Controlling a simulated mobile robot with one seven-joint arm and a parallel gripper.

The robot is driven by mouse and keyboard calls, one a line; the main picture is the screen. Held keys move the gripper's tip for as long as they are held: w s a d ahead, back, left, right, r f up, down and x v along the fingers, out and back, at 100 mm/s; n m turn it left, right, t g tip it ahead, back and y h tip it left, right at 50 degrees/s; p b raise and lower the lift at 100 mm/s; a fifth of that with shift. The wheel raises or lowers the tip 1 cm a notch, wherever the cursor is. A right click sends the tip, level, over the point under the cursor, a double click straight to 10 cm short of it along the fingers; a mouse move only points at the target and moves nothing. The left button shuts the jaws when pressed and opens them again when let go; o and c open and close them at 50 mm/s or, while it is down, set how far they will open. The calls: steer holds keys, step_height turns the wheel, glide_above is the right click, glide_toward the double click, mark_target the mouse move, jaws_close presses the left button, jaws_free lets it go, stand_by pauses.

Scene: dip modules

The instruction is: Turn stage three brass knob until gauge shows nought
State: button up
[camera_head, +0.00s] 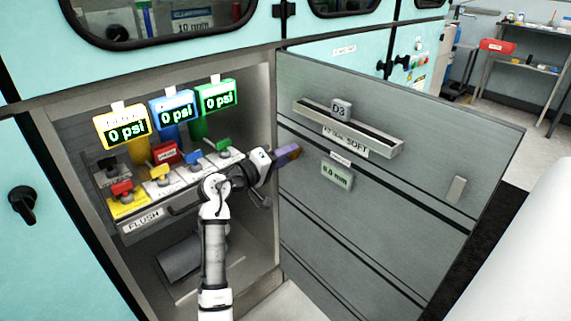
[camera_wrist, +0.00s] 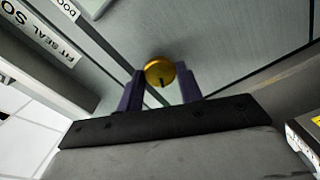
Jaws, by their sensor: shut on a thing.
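The round brass knob (camera_wrist: 159,70) shows in the wrist view between the two purple fingertips of my gripper (camera_wrist: 161,88), with a dark mark on its face. My gripper is shut on it. In the head view my gripper (camera_head: 288,153) reaches right to the grey panel, and the knob is hidden there by the fingers. A small pale green gauge (camera_head: 336,176) on the panel, right of my gripper, reads in mm; its digits are too small to read surely. A holder marked D3 (camera_head: 341,109) sits above it.
The grey panel (camera_head: 400,215) stands open at the right of the cabinet. Inside the cabinet, yellow, blue and green gauges (camera_head: 218,97) read 0 psi above several coloured valves (camera_head: 160,172).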

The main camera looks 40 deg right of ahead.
steer(key=shift+s+m+b, duration=0.1)
steer(key=shift+m+b, duration=0.3)
steer(key=shift+m, duration=0.2)
steer(key=shift+f, duration=0.1)
steer(key=o, duration=1)
steer(key=shift+a, duration=0.1)
steer(key=a, duration=1.3)
steer(key=shift+s+a+b, duration=0.1)
steer(key=shift+a+b, duration=0.2)
steer(key=shift+b, duration=0.1)
